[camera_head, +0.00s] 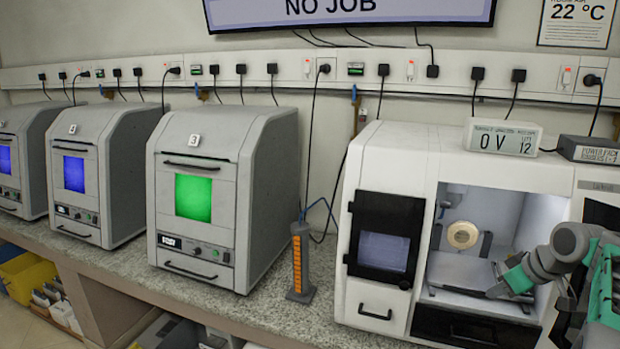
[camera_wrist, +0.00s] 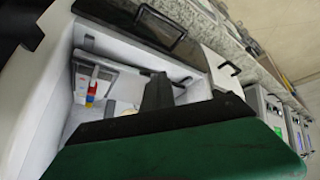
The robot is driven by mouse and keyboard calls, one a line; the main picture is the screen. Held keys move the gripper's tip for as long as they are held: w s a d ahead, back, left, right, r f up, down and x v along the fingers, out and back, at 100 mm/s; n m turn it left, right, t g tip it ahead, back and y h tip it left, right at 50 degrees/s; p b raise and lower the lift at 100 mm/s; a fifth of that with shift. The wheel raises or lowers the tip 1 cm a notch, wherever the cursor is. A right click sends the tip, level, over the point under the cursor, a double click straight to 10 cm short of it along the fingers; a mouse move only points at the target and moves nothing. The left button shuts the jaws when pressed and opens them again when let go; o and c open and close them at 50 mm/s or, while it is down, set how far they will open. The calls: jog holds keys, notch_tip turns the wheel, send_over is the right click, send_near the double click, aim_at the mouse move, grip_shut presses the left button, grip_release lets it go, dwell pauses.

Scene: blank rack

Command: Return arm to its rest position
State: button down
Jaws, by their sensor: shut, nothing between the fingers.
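My arm reaches in from the right in the camera_head view, grey with green parts. My gripper (camera_head: 497,287) is at the open front of the white machine's chamber, low and to the right of a round cream disc (camera_head: 462,235). In the wrist view my gripper (camera_wrist: 158,92) shows as dark fingers over a green body, shut and empty, with the chamber behind it. The white machine (camera_head: 352,225) has its chamber open on the right. Its dark windowed door (camera_head: 385,212) stands left of the opening.
Grey ovens (camera_head: 262,180) with lit windows stand in a row to the left. An orange-fronted grey stand (camera_head: 299,262) is on the speckled counter (camera_head: 330,318) beside the white machine. A display reading 0 V (camera_head: 503,137) sits on top of the machine. Cables hang from the wall strip.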

jog(key=s+a+f+m+g, duration=0.1)
jog(key=s+f+m+g, duration=0.2)
jog(key=s+f+m, duration=0.75)
jog(key=s+a+f+g+h, duration=0.15)
jog(key=s+a+f, duration=0.25)
jog(key=s+a, duration=0.4)
jog(key=s+a+r+n, duration=0.1)
jog(key=s+a, duration=0.2)
jog(key=a, duration=0.3)
jog(key=s+a+n, duration=0.1)
jog(key=s+a, duration=0.2)
jog(key=a, duration=0.2)
jog(key=w+a+r+n+t, duration=0.1)
jog(key=w+a+r+n, duration=0.1)
jog(key=a+r, duration=0.3)
jog(key=shift+w+a+r+n+t, duration=0.3)
jog(key=shift+a+n, duration=0.55)
jog(key=shift+a, duration=0.95)
